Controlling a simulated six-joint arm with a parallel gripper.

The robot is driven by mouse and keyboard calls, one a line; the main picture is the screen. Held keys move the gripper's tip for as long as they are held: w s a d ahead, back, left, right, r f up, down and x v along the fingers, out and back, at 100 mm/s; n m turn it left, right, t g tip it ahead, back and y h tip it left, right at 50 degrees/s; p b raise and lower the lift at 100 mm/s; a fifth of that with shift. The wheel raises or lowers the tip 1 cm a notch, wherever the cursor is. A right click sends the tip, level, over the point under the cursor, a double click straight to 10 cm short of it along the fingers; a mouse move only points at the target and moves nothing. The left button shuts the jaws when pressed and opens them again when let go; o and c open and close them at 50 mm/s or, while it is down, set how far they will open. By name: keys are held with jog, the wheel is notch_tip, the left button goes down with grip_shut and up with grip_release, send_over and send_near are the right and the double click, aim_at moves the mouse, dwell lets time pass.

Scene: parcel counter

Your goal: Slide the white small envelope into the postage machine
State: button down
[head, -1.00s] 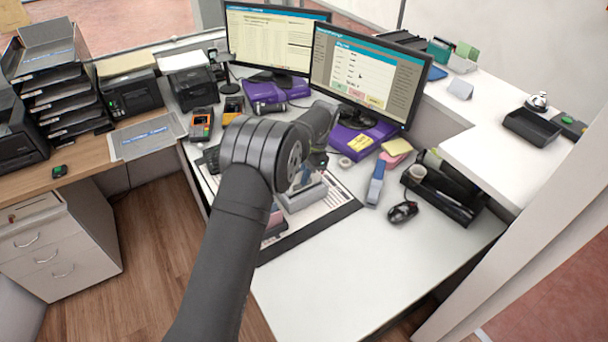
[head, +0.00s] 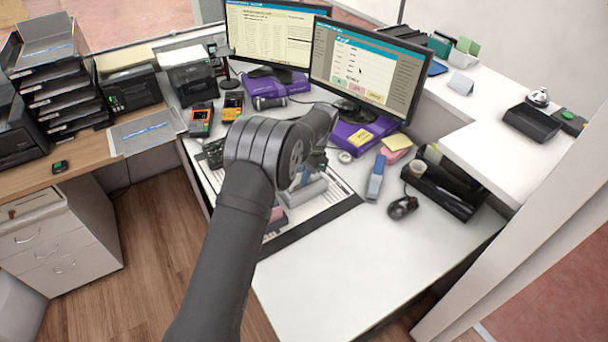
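My arm crosses the middle of the head view, and its bulky wrist hides much of the desk mat (head: 318,222). The end of my gripper is behind my arm, around a grey block-like object (head: 305,193) on the mat, and I cannot make out its fingers. I cannot make out a white small envelope; it may be hidden behind my arm. Two dark machines with pale tops, one at the back left (head: 131,88) and one beside it (head: 191,80), stand near the counter corner. I cannot tell whether either is the postage machine.
Two monitors (head: 365,72) stand on purple bases at the back. Card terminals (head: 201,120), a blue stapler-like object (head: 376,178), a mouse (head: 402,207) and a black organizer (head: 450,190) lie around the mat. The white desk front (head: 370,265) is clear.

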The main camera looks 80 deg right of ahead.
jog(key=shift+f, duration=0.45)
jog(key=c, duration=1.6)
grip_release()
jog(key=v, duration=1.7)
jog(key=shift+d+r, duration=0.1)
jog(key=shift+r, duration=0.1)
jog(key=x, duration=1.7)
jog(key=shift+f, duration=0.15)
